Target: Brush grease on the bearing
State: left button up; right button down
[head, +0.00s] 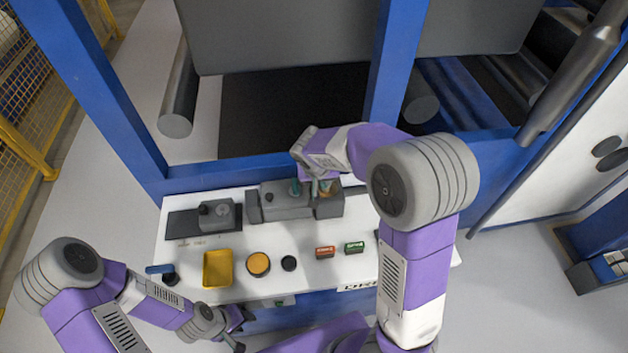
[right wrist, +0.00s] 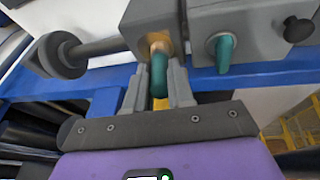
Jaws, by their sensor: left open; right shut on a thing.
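My right gripper (right wrist: 155,88) is shut on a slim thing with a teal part (right wrist: 159,74) and a yellow part, seemingly the brush. Its tip end meets a tan, brass-like spot, probably the bearing (right wrist: 158,44), at the grey block's edge; exact contact is unclear. In the head view the right gripper (head: 322,180) is over the right end of the grey block assembly (head: 285,202), partly hiding it. A round orange-topped tin (head: 258,264), perhaps grease, stands on the white table. My left gripper (head: 232,325) is open and empty by the table's front edge.
A yellow tray (head: 217,268), a black round piece (head: 289,263), a red box (head: 325,252) and a green box (head: 354,247) stand along the white table (head: 195,255). A grey block sits back left. Blue frame posts rise behind.

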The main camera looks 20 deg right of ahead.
jog(key=shift+s+d, duration=0.2)
jog(key=shift+d, duration=0.6)
jog(key=shift+s+d, duration=0.25)
jog(key=shift+d, duration=0.55)
jog(key=shift+s+d, duration=0.2)
jog(key=shift+d, duration=0.6)
jog(key=shift+s+a+b, duration=0.15)
jog(key=shift+s+b, duration=0.25)
jog(key=shift+s, duration=0.05)
jog(key=shift+w+a+b, duration=0.2)
jog(key=shift+a, duration=0.75)
jog(key=shift+w+a+b, duration=0.15)
jog(key=shift+w+a, duration=0.05)
jog(key=shift+a, duration=0.75)
jog(key=shift+w+a+r, duration=0.1)
jog(key=shift+w+a, duration=0.15)
jog(key=shift+a, duration=0.75)
jog(key=shift+w+a, duration=0.25)
jog(key=shift+a, duration=0.75)
notch_tip(320, 180, up, 6)
jog(key=p, duration=0.4)
jog(key=shift+r, duration=0.1)
